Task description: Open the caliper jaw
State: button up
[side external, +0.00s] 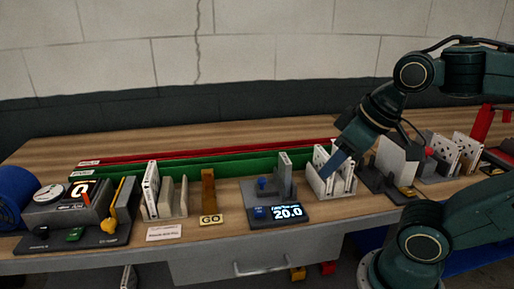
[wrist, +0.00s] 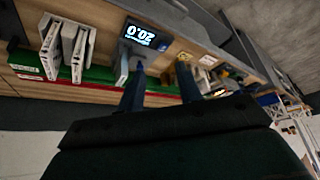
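The caliper (side external: 286,181) is a grey stand with an upright jaw plate, a small blue knob (side external: 262,183) and a lit display (side external: 287,211) reading 20.0. The exact gap between the jaw faces is hard to see.
White filters (side external: 343,178) stand in a rack right of the caliper, and more (side external: 151,188) stand left. An orange-brown GO block (side external: 208,190) stands left of the caliper. Green (side external: 220,167) and red (side external: 180,156) rails run behind. A dial gauge station (side external: 75,200) is far left.

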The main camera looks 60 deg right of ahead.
jog(key=shift+o, duration=0.8)
jog(key=shift+w+d+r, duration=0.1)
jog(key=shift+w+r, duration=0.05)
jog(key=shift+w, duration=0.1)
jog(key=m+g, duration=0.6)
jog(key=m, duration=1.2)
send_over(262, 179)
notch_tip(262, 179, down, 4)
jog(key=shift+d, duration=0.1)
notch_tip(262, 179, down, 14)
jog(key=shift+r, duration=0.1)
